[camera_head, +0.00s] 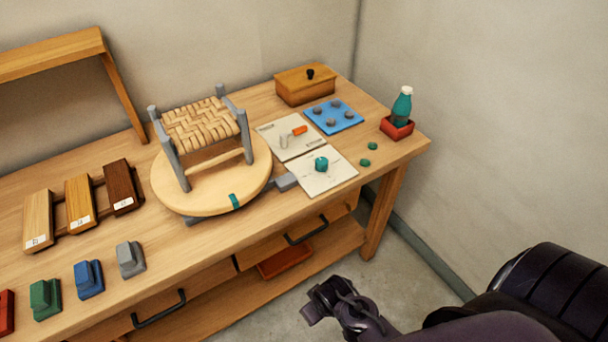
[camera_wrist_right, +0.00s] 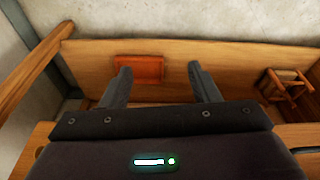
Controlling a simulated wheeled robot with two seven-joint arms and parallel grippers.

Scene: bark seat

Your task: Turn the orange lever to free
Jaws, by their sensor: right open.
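The orange lever (camera_head: 299,130) is a short orange handle on a pale plate (camera_head: 270,128) on the bench top, right of the woven stool. A small grey hook-like part (camera_head: 284,141) shows at its left end. The plate's print is too small to read. My right gripper (camera_head: 318,298) is low in front of the bench, well below and apart from the lever. In the right wrist view its two fingers (camera_wrist_right: 160,85) are spread with nothing between them. The lever is not seen in that view. My left gripper is not in view.
A woven-seat stool (camera_head: 200,128) stands on a round turntable (camera_head: 170,190). A second pale plate with a teal knob (camera_head: 321,164), a blue plate with grey knobs (camera_head: 345,120), a wooden box (camera_head: 303,88) and a teal bottle (camera_head: 402,107) surround the lever. A red tray (camera_wrist_right: 139,68) lies below.

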